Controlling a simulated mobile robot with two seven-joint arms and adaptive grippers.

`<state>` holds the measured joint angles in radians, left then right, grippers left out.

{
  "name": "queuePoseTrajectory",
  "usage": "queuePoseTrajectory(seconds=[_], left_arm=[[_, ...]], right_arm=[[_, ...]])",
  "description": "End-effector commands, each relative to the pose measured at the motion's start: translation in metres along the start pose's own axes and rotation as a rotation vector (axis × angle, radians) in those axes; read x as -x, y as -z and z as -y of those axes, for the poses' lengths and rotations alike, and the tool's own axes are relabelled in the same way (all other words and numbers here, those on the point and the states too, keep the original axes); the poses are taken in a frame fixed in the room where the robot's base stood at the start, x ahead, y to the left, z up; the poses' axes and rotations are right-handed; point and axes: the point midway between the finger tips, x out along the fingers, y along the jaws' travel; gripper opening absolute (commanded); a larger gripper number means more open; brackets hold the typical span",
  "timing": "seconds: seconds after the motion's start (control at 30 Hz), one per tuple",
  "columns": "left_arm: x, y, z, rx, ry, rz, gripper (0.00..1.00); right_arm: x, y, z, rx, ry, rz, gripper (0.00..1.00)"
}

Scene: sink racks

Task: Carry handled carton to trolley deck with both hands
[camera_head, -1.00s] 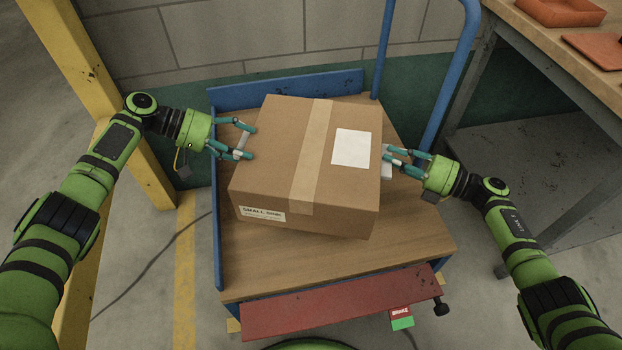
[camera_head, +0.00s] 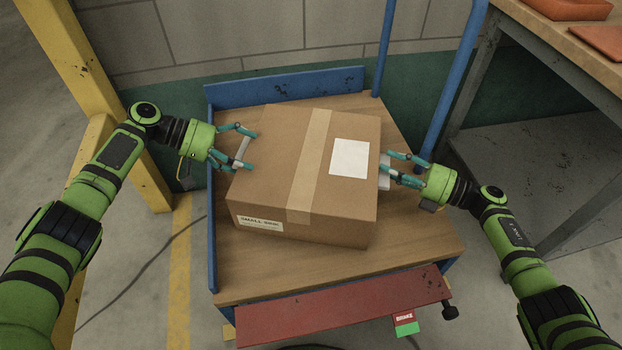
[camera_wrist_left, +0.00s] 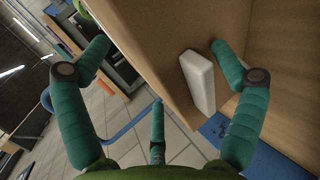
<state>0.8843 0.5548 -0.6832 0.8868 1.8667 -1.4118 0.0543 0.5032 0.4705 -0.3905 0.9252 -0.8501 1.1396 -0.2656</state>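The brown carton (camera_head: 270,175) sits slightly turned on the trolley's wooden deck (camera_head: 415,262); its underside is hidden. It has a tape strip, a white label on top and a pale handle on each side. My left gripper (camera_head: 247,150) is at the left handle (camera_head: 241,152), fingers spread. In the left wrist view its fingers stand apart, with the white handle (camera_wrist_left: 198,82) between them and free space around it. My right gripper (camera_head: 396,166) is at the right handle (camera_head: 384,171), its fingers apart above and below; contact there is hard to tell.
A blue end board (camera_head: 290,88) bounds the deck's far side, and a blue tube handle (camera_head: 455,90) rises at the right. A yellow post (camera_head: 85,75) stands left. A workbench (camera_head: 560,45) stands right. A red front panel (camera_head: 340,308) carries a brake tag.

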Motion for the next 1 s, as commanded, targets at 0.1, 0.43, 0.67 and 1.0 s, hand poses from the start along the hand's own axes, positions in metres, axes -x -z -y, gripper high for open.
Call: queuePoseTrajectory(seconds=[0.1,0.43,0.67,1.0], left_arm=[[0.003,0.001,0.0,0.002,0.001,-0.005,0.99],[0.017,0.003,0.001,0.003,0.002,-0.012,0.99],[0.064,0.002,0.001,0.004,0.002,-0.013,0.99],[0.118,0.001,0.0,0.003,0.002,-0.008,0.99]], right_arm=[[0.001,-0.001,-0.001,0.0,0.001,0.004,0.46],[0.004,-0.003,0.001,-0.002,0.005,0.011,0.46],[0.004,-0.003,0.001,-0.002,0.006,0.012,0.46],[0.004,-0.004,0.001,-0.002,0.007,0.013,0.46]])
